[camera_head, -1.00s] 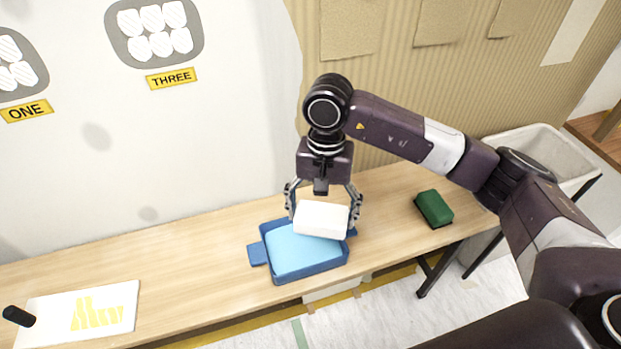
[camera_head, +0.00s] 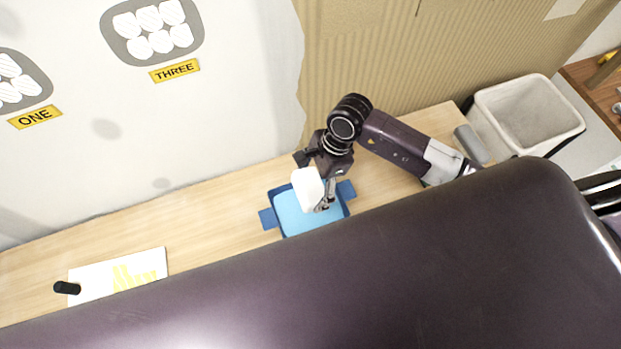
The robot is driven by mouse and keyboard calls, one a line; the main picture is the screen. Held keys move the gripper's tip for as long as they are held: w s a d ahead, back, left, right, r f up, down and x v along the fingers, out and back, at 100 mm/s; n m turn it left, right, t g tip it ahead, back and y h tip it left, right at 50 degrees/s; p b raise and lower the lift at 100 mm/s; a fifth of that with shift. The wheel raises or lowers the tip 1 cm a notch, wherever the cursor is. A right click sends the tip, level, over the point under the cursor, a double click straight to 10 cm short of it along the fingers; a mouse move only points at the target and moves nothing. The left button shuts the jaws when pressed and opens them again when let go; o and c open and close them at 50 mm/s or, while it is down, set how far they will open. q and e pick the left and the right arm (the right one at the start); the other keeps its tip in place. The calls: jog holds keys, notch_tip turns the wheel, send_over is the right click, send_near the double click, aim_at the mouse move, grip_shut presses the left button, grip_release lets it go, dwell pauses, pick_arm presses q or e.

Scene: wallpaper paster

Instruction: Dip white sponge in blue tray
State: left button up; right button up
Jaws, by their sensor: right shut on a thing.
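The blue tray (camera_head: 286,225) sits on the wooden table with light blue liquid or lining inside. My right gripper (camera_head: 322,194) is over the tray, shut on the white sponge (camera_head: 307,189). The sponge is turned so that it appears tall and narrow, over the tray's back left part. Whether it touches the tray's contents I cannot tell. My left gripper is not in view.
A large dark link of my own arm covers the table's front edge. A white sheet (camera_head: 90,284) with yellow marks and a black-handled thing (camera_head: 67,288) lies at the left. A white bin (camera_head: 490,112) stands at the right. The wall is close behind.

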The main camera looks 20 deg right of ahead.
jog(key=shift+f+b, duration=3.35)
jog(key=shift+f, duration=0.95)
jog(key=shift+f, duration=1.5)
jog(key=shift+r, duration=4.1)
jog(key=shift+r, duration=2.05)
